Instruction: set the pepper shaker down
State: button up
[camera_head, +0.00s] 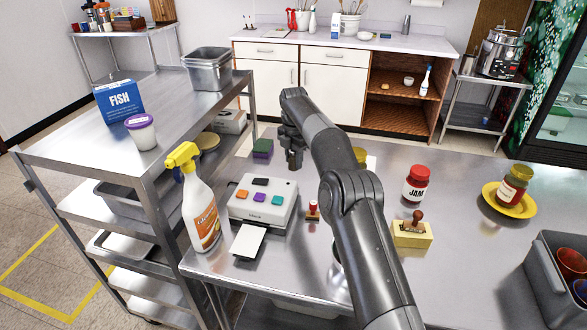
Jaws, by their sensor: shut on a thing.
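My gripper (291,145) is at the far end of my arm, above the far left part of the steel table (455,240). It points down and is shut on a small dark thing, taken as the pepper shaker (295,160), mostly hidden by the fingers. The shaker looks upright. I cannot tell whether its base touches the table. It is beyond a white device with coloured buttons (263,203) and right of a green and purple block (262,149).
A spray bottle (200,205) stands at the table's left edge. A jam jar (416,184), a stamp on a yellow block (412,232), a yellow plate (494,204) with a jar and a grey bin (545,262) are to the right. A steel shelf cart (70,160) is left.

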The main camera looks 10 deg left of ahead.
aim_at(294, 168)
jog(key=shift+f, duration=2)
jog(key=shift+f, duration=0.1)
jog(key=o, duration=1)
notch_tip(294, 168, up, 6)
jog(key=shift+a+r, duration=0.1)
jog(key=shift+r, duration=0.75)
